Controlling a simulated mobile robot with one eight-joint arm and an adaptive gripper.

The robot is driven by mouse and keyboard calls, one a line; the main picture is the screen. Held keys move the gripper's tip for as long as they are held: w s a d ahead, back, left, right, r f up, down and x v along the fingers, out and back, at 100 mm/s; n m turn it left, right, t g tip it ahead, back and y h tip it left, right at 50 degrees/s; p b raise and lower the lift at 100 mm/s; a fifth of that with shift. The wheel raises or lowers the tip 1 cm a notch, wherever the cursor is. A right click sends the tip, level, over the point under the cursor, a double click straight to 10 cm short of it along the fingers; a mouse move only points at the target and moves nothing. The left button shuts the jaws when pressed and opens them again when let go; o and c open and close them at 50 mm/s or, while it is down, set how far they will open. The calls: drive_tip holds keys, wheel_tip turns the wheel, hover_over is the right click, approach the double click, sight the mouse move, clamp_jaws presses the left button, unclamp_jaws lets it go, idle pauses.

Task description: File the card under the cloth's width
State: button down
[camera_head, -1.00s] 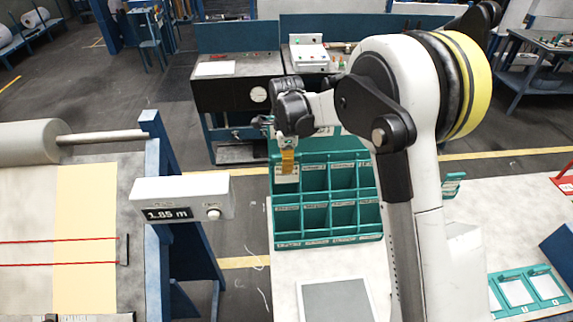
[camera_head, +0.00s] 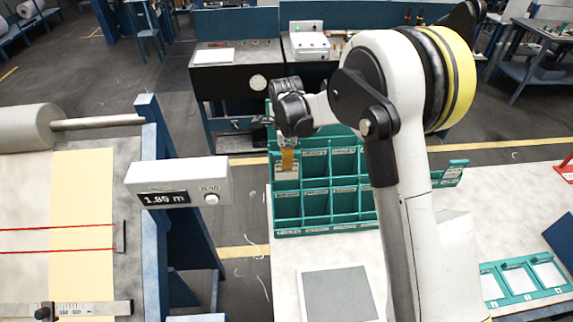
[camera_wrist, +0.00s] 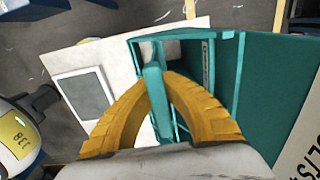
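My gripper (camera_head: 287,160) is at the upper left compartment of the teal pigeonhole rack (camera_head: 328,229). Its yellow fingers (camera_wrist: 157,78) curve in close together in the wrist view, with a teal upright piece between them. I cannot tell whether they grip it or straddle it. A pale card-like patch (camera_head: 286,173) shows just below the fingers in the head view; I cannot tell whether it is held. The rack's compartments carry small labels, too small to read. The cream cloth (camera_head: 80,215) lies at left. The display box (camera_head: 180,184) reads 1.85 m.
A ruler (camera_head: 90,309) crosses the cloth's near end. A grey pad (camera_head: 338,295) lies on the white table (camera_head: 290,255) before the rack. A teal tray with white cards (camera_head: 520,279) is at right. Black consoles (camera_head: 235,90) stand behind the rack.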

sight(286, 180)
drive_tip(key=shift+f, duration=0.15)
idle(0.3)
drive_tip(key=shift+f+b, duration=0.95)
drive_tip(key=shift+f+b, duration=0.1)
drive_tip(key=shift+b, duration=0.2)
drive_tip(key=shift+f+b, duration=1.9)
drive_tip(key=shift+f, duration=0.35)
drive_tip(key=c, duration=1.5)
unclamp_jaws()
drive_tip(key=shift+r, duration=0.1)
drive_tip(key=shift+c, duration=0.2)
wheel_tip(286, 180, up, 12)
drive_tip(key=shift+r, duration=0.1)
